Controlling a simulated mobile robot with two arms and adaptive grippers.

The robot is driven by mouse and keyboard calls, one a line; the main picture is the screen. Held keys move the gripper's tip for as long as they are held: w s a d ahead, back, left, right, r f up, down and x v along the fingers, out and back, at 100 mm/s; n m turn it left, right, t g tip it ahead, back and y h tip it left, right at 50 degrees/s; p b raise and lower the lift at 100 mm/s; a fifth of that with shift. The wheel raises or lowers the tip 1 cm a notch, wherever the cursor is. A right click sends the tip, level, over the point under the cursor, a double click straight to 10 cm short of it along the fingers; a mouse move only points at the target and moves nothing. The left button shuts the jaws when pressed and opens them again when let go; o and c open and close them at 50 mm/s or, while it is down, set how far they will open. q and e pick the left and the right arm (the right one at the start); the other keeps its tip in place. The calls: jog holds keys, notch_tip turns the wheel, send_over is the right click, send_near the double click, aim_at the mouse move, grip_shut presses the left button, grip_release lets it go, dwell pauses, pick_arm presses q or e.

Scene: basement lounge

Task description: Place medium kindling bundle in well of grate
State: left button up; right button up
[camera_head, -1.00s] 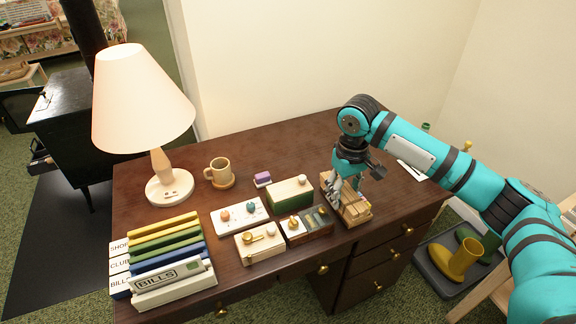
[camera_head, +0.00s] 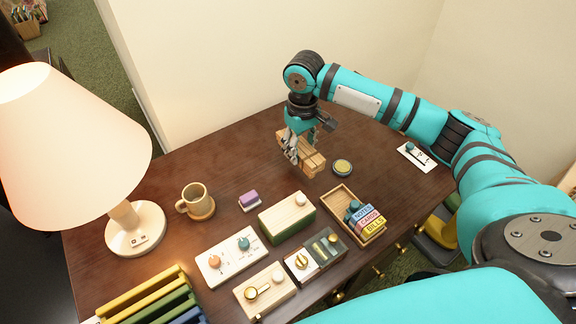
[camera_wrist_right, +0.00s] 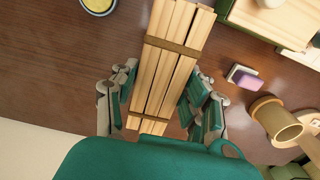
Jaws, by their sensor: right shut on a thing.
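The kindling bundle (camera_head: 309,159), pale wooden sticks tied with brown bands, is held by my right gripper (camera_head: 299,150) above the back of the desk. In the right wrist view the bundle (camera_wrist_right: 172,60) lies lengthwise between the two fingers of the right gripper (camera_wrist_right: 160,108), which are shut on it. My left gripper is not in view. The grate is not in view.
The dark wooden desk (camera_head: 180,160) holds a tray (camera_head: 338,198) with small labelled blocks, a green box (camera_head: 287,219), a mug (camera_head: 195,201), a lamp (camera_head: 130,230), a small round tin (camera_head: 342,167) and a purple eraser-like block (camera_head: 249,199). Bare desk lies left of the bundle.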

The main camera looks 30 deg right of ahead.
aim_at(300, 174)
notch_tip(300, 174, down, 3)
jog(key=shift+s+f, duration=0.1)
notch_tip(300, 174, down, 4)
jog(key=shift+r, duration=0.1)
jog(key=o, duration=1)
jog(key=shift+f, duration=0.2)
jog(key=shift+c, duration=0.2)
jog(key=shift+o, duration=1.4)
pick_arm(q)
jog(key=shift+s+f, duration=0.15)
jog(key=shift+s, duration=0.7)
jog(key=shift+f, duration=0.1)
pick_arm(e)
jog(key=shift+r, duration=0.1)
